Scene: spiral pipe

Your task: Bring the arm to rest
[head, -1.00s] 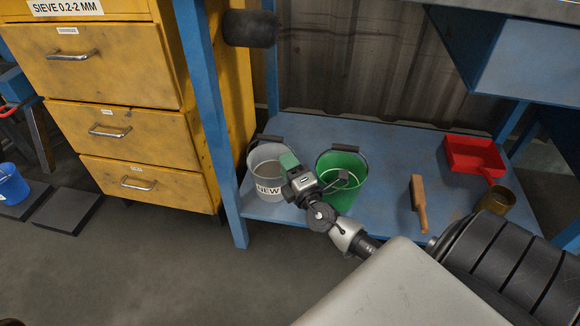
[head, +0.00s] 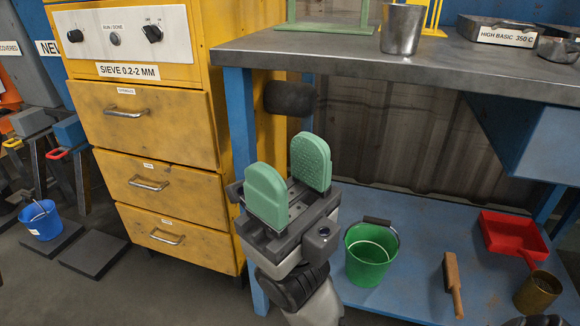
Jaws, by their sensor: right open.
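My right gripper (head: 291,179) stands in the middle of the head view, in front of the bench's blue leg. Its two green pads point upward and are wide apart, with nothing between them. The arm comes up from the bottom of the picture. My left gripper is not in view. The white bucket on the lower shelf is hidden, with the gripper and arm in front of that part of the shelf.
A green bucket (head: 371,254), a brush (head: 453,285), a red dustpan (head: 512,238) and a brass pot (head: 537,291) are on the blue shelf (head: 415,225). The yellow sieve cabinet (head: 150,120) stands left. The metal benchtop (head: 340,50) overhangs, holding a metal cup (head: 402,28).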

